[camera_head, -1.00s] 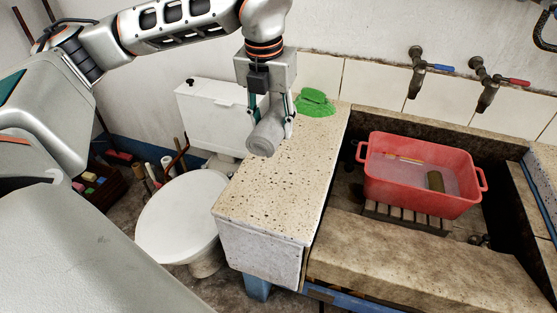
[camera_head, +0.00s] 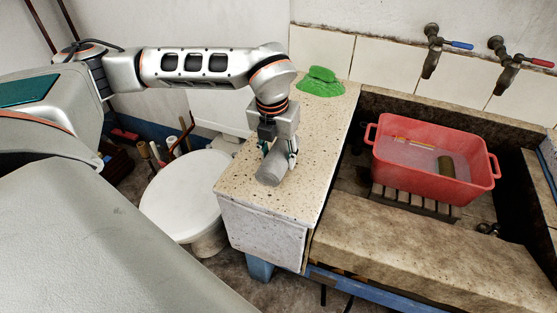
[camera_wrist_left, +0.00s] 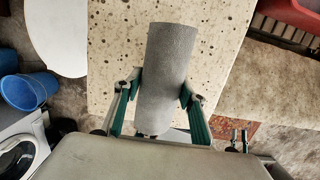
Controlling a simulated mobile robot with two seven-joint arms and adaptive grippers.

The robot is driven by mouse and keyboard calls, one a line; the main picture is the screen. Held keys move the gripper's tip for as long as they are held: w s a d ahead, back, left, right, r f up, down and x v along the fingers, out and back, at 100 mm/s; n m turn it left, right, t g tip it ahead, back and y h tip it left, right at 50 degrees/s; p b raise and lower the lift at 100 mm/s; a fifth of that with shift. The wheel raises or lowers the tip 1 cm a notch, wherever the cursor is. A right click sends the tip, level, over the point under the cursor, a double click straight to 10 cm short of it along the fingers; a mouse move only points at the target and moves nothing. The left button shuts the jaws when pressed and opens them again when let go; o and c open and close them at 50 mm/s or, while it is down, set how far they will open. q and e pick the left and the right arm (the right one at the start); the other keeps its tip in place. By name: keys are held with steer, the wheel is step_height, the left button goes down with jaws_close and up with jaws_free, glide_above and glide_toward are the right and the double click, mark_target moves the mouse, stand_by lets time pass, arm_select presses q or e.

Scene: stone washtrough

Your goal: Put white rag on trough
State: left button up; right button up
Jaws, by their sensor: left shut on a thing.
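The white rag (camera_head: 271,173) looks like a pale grey roll. My left gripper (camera_head: 278,158) is shut around its middle and points down. The rag is over the speckled stone top (camera_head: 245,188) at the left of the trough, low, and I cannot tell whether it touches. In the left wrist view the rag (camera_wrist_left: 168,60) sits between the two fingers of the gripper (camera_wrist_left: 161,88), over the speckled top (camera_wrist_left: 112,50). The trough (camera_head: 410,240) has a dark basin at the right. My right gripper is not in view.
A green cloth (camera_head: 320,85) lies at the back of the speckled top. Two taps (camera_head: 430,62) are on the wall. A white toilet (camera_head: 186,197) stands at left. The top's front is clear.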

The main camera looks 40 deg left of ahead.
arm_select(q)
steer(key=shift+f, duration=1)
steer(key=o, duration=1.2)
steer(key=shift+o, duration=0.2)
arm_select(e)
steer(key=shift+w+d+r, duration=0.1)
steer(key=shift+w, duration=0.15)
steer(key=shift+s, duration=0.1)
